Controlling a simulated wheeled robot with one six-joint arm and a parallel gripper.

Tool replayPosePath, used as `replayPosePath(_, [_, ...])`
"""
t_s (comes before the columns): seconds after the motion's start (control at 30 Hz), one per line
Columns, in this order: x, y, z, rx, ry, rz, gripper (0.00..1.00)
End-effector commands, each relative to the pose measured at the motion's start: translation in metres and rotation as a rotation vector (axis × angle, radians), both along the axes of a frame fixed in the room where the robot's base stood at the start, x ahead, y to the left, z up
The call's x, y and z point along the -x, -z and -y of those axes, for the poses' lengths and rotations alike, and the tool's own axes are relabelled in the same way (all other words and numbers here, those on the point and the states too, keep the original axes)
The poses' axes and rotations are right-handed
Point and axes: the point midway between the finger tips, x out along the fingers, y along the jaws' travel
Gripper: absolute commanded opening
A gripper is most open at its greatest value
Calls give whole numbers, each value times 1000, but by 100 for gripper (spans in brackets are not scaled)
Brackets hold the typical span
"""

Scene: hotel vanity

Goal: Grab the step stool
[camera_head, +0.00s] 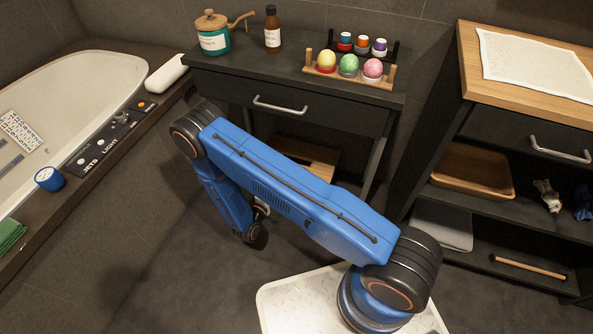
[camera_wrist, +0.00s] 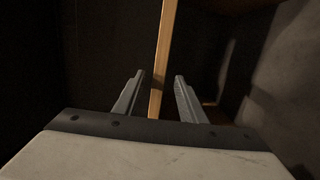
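The step stool looks to be the light wooden piece (camera_head: 312,155) under the dark vanity table in the head view, partly hidden by my blue arm. In the wrist view a narrow wooden strip (camera_wrist: 164,60), seemingly its edge, runs upright between the two grey fingers of my gripper (camera_wrist: 158,96). The fingers are apart, with a dark gap on each side of the strip; I see no clear contact. In the head view my gripper (camera_head: 262,208) is low in front of the vanity, mostly hidden behind the arm.
The vanity table (camera_head: 220,70) holds a teal pot (camera_head: 213,40), a brown bottle (camera_head: 272,30) and a rack of coloured balls (camera_head: 349,66). A bathtub (camera_head: 60,95) is at left. A shelf unit (camera_head: 520,215) stands at right. Floor left of my arm is clear.

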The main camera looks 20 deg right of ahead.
Motion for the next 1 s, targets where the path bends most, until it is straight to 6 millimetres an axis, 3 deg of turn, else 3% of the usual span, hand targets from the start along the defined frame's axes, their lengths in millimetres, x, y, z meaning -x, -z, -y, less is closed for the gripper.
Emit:
replayPosePath(0.2, [-24,0,22,0,2,1,38])
replayPosePath(0.57, [-39,-1,34,0,0,1,38])
replayPosePath(1.0, [-77,-2,62,-1,1,1,38])
